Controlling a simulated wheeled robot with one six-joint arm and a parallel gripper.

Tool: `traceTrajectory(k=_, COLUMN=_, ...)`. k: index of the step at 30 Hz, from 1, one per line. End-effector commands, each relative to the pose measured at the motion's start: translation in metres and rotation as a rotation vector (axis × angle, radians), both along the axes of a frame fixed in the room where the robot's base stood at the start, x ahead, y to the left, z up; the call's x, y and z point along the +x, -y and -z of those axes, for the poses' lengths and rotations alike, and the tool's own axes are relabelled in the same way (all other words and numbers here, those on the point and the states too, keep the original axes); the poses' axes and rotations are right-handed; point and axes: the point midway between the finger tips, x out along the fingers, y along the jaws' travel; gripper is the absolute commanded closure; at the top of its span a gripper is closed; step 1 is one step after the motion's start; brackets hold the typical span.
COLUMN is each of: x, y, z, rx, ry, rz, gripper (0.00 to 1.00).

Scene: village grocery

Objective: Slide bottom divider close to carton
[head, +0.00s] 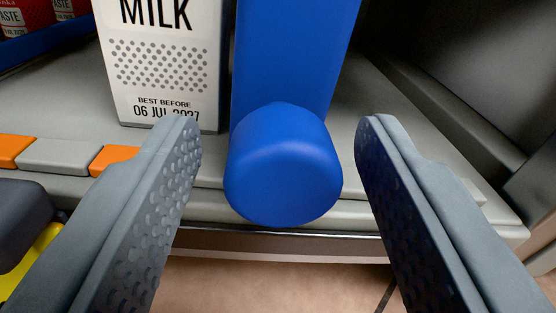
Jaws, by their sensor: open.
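The bottom divider (290,60) is a blue upright panel with a rounded blue knob (283,170) at its front, on the grey shelf. My gripper (278,165) is open, with one finger on each side of the knob. A gap shows between the knob and each finger. The tops of the carton and divider are out of view.
The shelf (60,105) has orange and grey tags (65,155) along its front edge at left. Red paste packs (28,15) stand behind a blue edge at upper left. A dark side wall (470,60) bounds the right. A dark and yellow object (25,235) is at lower left.

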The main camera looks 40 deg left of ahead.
Motion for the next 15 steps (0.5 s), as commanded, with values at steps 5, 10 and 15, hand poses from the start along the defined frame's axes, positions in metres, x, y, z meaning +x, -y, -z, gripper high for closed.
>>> traceTrajectory(k=5, x=-0.023, y=0.029, z=0.001, rx=-0.001, ry=-0.003, rz=0.003, gripper=0.5)
traceTrajectory(k=10, x=-0.045, y=0.055, z=0.001, rx=0.0, ry=-0.004, rz=0.003, gripper=0.5)
traceTrajectory(k=15, x=-0.067, y=0.081, z=0.001, rx=-0.001, ry=-0.005, rz=0.004, gripper=0.5)
